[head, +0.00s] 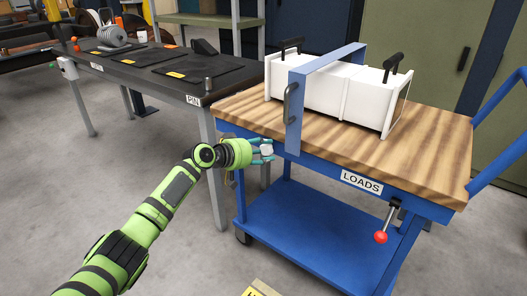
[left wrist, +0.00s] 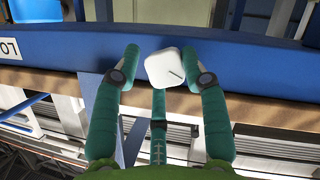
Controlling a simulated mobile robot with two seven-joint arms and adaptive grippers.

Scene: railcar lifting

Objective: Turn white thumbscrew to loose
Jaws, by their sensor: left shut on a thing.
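The white thumbscrew (head: 267,150) is at the front left edge of the blue cart, just below its wooden top. My left gripper (head: 264,151) is shut on it, with teal fingers around it. In the left wrist view the thumbscrew (left wrist: 165,68) is a rounded white square with a dark line mark near its lower right edge. Fingers of my left gripper (left wrist: 158,78) stand on its left and right sides, and a third finger is below it. My right gripper is not in view.
The cart's wooden top (head: 430,160) bears a white box (head: 335,88) with black handles under a blue frame (head: 294,115). A red-knobbed lever (head: 381,237) hangs at the cart front. A dark table (head: 135,68) stands behind left. The floor in front is mostly clear.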

